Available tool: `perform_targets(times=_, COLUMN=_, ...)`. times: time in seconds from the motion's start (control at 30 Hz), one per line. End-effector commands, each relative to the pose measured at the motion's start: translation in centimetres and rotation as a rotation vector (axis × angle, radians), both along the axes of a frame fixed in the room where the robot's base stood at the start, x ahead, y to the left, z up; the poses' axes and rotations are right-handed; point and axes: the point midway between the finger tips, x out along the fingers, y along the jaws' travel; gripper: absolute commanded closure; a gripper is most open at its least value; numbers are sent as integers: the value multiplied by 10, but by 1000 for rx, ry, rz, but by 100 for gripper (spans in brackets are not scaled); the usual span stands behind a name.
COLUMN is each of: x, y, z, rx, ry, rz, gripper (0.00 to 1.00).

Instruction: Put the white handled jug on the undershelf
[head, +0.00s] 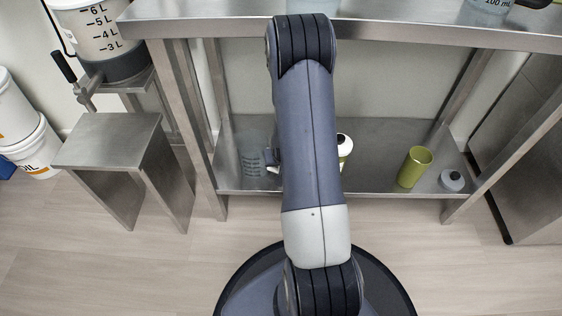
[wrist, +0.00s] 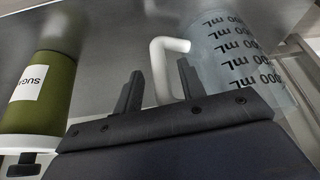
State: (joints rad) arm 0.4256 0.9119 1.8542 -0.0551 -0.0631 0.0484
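The jug (head: 251,162) is clear bluish plastic with dark markings and stands upright on the metal undershelf (head: 378,150), left of my arm in the head view. In the wrist view the jug (wrist: 238,65) is at the upper right, with its white handle (wrist: 165,46) turned toward my gripper (wrist: 158,68). The two dark fingers are apart. The handle's vertical part lies between them, nearer the right finger, with a gap showing on the left. My arm hides most of the gripper in the head view.
A green canister labelled SUGAR (wrist: 40,95) stands to the left in the wrist view. A green cup (head: 415,167) and a small white container (head: 451,180) stand at the shelf's right. The tabletop (head: 400,28) overhangs the shelf, and a table leg (head: 190,130) stands left.

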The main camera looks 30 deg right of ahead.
Motion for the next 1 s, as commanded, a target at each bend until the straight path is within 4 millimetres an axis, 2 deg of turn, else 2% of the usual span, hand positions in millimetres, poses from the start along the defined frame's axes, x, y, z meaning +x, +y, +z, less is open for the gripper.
perform_targets(times=0.03, x=-4, y=2, z=16, rx=-1, ry=-2, rz=0, gripper=62)
perform_targets(times=0.1, x=-10, y=4, z=32, rx=-2, ry=-3, rz=1, gripper=62)
perform_targets(times=0.4, x=-33, y=15, z=83, rx=0, ry=-1, rz=0, gripper=62)
perform_targets(times=0.6, x=-39, y=17, z=94, rx=0, ry=-1, rz=-1, gripper=62)
perform_targets(times=1.0, x=-40, y=18, z=93, rx=0, ry=0, rz=-1, gripper=62)
